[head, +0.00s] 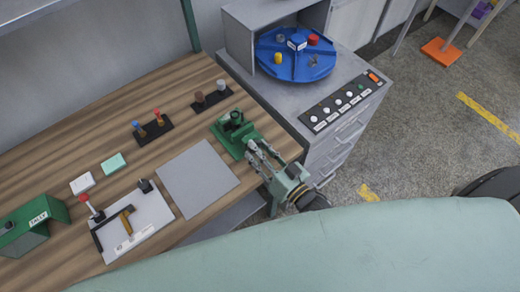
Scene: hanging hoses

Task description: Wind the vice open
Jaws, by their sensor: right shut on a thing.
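The green vice (231,126) stands at the right front corner of the wooden bench, with a dark round part on top. My right gripper (257,153) is at the vice's near right side, its grey fingers reaching in from the bench edge. The fingers are closed on what looks like the vice's handle, which they mostly hide. How far apart the vice jaws are is too small to tell. My left gripper is not in view.
A grey mat (198,178) lies left of the vice, and a white fixture board (133,227) further left. Small black racks (212,98) stand behind. A grey cabinet (345,125) with a blue carousel (296,66) is close on the right. Open floor lies beyond.

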